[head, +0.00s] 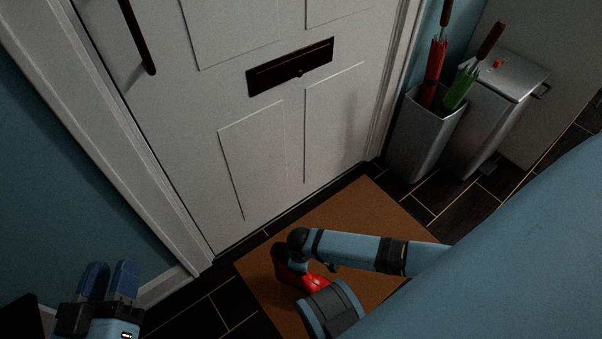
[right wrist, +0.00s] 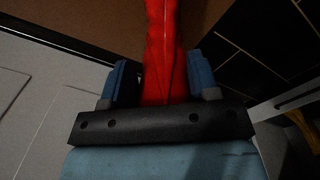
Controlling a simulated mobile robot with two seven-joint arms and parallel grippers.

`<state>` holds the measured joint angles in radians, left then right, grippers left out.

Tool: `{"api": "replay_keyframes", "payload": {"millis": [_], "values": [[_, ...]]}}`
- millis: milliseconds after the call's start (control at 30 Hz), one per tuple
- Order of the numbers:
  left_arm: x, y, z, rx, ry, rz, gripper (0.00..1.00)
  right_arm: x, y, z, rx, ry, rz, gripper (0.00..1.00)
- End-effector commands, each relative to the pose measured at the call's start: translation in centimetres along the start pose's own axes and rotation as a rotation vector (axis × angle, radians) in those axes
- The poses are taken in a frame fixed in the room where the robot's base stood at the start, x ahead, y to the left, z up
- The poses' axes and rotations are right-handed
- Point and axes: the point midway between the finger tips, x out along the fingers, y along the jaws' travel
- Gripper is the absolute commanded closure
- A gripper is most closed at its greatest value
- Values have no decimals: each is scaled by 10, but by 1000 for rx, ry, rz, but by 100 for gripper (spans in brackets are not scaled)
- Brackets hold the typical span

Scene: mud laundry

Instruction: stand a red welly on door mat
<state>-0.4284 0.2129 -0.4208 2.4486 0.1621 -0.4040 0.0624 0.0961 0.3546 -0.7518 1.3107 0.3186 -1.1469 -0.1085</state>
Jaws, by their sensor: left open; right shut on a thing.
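A red welly (head: 314,282) shows partly in the head view, over the brown door mat (head: 375,215), with my right arm hiding much of it. Whether its sole touches the mat, I cannot tell. In the right wrist view the welly (right wrist: 165,55) runs up between the two blue fingers of my right gripper (right wrist: 160,82), which is shut on it. The mat (right wrist: 90,25) shows behind it there. My left gripper (head: 109,280) is open and empty at the lower left of the head view, well away from the mat.
A white door (head: 270,140) with a dark letter slot (head: 290,67) stands just behind the mat. To the right are a metal umbrella stand (head: 421,138) with red and green umbrellas and a lidded metal bin (head: 490,110). The mat's right part is bare.

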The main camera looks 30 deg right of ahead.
Motion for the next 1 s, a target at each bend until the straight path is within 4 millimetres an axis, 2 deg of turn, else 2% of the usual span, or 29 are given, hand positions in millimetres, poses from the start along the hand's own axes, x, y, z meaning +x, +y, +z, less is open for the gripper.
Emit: {"api": "replay_keyframes", "payload": {"millis": [33,100,333,600,1000], "values": [[0,-2,11,5,-16,3,57,9,0,0,0,1,0,100],[1,-4,19,14,-39,7,57,16,0,0,0,1,0,100],[2,-10,40,38,-102,17,57,32,-1,0,1,0,1,100],[3,-10,35,52,-95,17,57,40,-1,0,1,-1,0,100],[3,-10,35,52,-94,17,57,40,-1,0,1,0,0,100]]}}
